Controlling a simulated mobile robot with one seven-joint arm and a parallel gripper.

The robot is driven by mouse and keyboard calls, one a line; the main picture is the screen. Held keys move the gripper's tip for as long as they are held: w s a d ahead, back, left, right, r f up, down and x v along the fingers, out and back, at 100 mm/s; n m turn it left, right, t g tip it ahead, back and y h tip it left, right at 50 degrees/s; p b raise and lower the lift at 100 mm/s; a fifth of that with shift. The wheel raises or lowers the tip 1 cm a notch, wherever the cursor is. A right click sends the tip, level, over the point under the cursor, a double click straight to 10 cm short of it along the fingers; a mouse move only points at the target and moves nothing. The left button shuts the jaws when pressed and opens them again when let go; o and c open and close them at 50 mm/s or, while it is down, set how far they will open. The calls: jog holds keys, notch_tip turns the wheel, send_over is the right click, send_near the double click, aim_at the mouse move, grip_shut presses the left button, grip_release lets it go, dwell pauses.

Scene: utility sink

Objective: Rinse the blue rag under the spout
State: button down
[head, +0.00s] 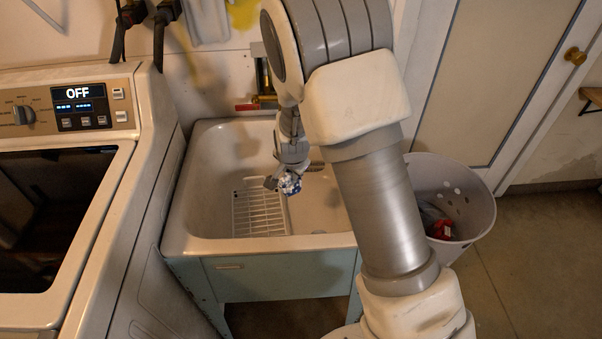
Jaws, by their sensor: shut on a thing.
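My gripper (281,184) is over the basin of the white utility sink (205,185), pointing down. It is shut on a small bunched blue and white cloth, the blue rag (290,184), just above the right side of a white wire rack. The spout is not clearly visible; my arm covers the area behind and right of the gripper. I cannot tell if water is running.
The white wire rack (255,218) lies in the sink. A washing machine (150,190) with an OFF display stands at the left. A grey laundry basket (470,200) holding a red item stands at the right. A red valve handle (247,107) is behind the sink.

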jog(key=shift+w+a+f, duration=0.25)
jog(key=shift+a+f, duration=0.25)
jog(key=shift+w+b, duration=0.25)
jog(key=shift+b, duration=0.05)
jog(key=w, duration=1.2)
jog(key=shift+w+p, duration=0.3)
jog(key=shift+s+a, duration=0.1)
dwell(1.9)
jog(key=s, duration=1.1)
jog(key=shift+s+b, duration=0.3)
jog(key=shift+s, duration=0.1)
